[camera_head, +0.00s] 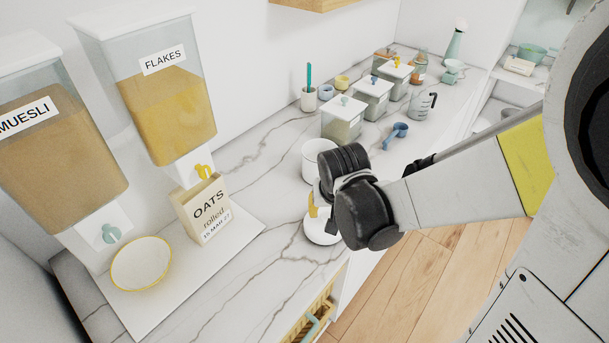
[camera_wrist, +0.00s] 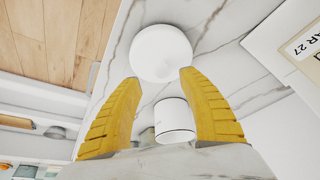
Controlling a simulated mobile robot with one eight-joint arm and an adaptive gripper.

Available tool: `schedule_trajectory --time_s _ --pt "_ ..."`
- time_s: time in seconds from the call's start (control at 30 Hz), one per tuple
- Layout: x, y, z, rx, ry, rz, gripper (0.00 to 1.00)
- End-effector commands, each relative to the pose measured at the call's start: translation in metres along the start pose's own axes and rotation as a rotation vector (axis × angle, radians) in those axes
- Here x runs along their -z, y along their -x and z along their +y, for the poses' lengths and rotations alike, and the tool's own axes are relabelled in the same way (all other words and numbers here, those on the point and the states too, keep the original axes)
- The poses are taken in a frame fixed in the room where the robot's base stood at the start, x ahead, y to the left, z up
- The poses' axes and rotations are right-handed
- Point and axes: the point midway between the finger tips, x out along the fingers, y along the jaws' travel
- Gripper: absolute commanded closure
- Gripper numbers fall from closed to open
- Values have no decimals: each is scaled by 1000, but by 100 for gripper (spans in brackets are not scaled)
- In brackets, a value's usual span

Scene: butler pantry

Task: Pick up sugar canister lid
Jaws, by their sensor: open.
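The sugar canister lid appears to be the round white disc (camera_wrist: 161,52) on the marble counter in the wrist view. In the head view, its white edge (camera_head: 320,234) shows below my gripper, which hides part of it. A white cylindrical canister (camera_head: 317,160) stands beside it, farther back; it also shows in the wrist view (camera_wrist: 174,118) with dark lettering too small to read. My gripper (camera_wrist: 159,77) is open and empty, its yellow fingers apart and pointing toward the lid. The lid lies just beyond the fingertips in the wrist view. In the head view my gripper (camera_head: 315,206) is over the lid.
An oats packet (camera_head: 206,208) and a yellow-rimmed bowl (camera_head: 141,264) stand left, under two cereal dispensers. Lidded square canisters (camera_head: 341,120), a blue scoop (camera_head: 396,135) and a measuring jug (camera_head: 422,106) stand farther back. Marble between packet and canister is clear.

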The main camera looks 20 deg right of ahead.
Motion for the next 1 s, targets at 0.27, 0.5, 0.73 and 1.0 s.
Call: schedule_trajectory --time_s 0.27,0.5,0.73,1.0 --pt "-1 -44 -4 0 0 0 51" --pt "-1 -47 -4 0 1 0 51" --pt "-1 -47 -4 0 1 0 99" --pt "-1 -47 -4 0 1 0 100"
